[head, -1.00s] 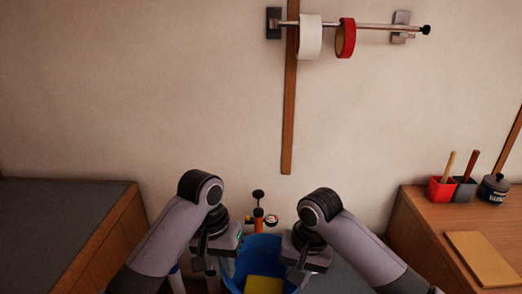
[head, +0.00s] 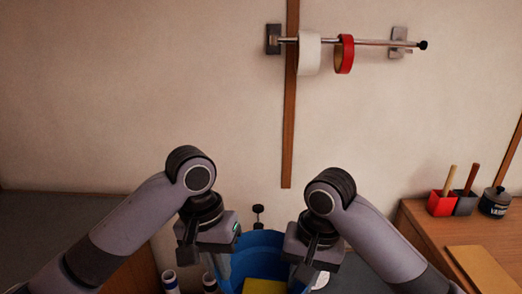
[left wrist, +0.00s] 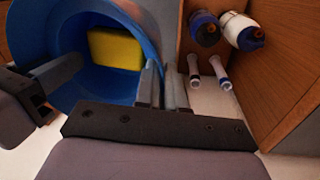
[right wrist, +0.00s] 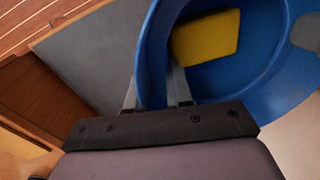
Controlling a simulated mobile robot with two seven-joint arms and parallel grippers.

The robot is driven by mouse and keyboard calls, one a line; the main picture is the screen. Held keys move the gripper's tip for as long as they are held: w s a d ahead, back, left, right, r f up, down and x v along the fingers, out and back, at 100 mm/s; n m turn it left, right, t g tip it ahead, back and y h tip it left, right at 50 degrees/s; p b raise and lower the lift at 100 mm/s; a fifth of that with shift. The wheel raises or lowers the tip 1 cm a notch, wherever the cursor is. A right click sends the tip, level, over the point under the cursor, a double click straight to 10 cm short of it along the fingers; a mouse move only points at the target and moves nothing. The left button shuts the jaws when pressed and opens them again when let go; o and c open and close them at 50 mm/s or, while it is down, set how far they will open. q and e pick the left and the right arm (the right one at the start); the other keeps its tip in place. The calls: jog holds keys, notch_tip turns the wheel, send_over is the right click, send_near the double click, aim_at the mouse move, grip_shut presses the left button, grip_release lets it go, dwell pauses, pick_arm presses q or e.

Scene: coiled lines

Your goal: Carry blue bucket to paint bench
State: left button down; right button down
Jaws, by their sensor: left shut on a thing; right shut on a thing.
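The blue bucket (head: 258,240) is between my two grippers, low in the head view, with a yellow block (head: 264,286) inside. My left gripper (left wrist: 162,78) is shut on the bucket's rim on one side. My right gripper (right wrist: 155,85) is shut on its rim on the opposite side. The bucket looks roughly upright; its underside is hidden. A wooden bench (head: 430,228) stands at the right and a grey-topped bench (head: 50,212) at the left; I cannot tell which is the paint bench.
The right bench holds a red pot (head: 441,203), a grey pot (head: 465,203), a dark tin (head: 494,202) and a tan board (head: 480,270). White cylinders (head: 170,282) stand left of the bucket. A rod with tape rolls (head: 343,54) is on the wall.

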pick_arm(q)
jog(key=shift+a+r, duration=0.25)
jog(key=shift+r, duration=0.2)
pick_arm(e)
jog(key=shift+d+r, duration=0.35)
jog(key=shift+r, duration=0.05)
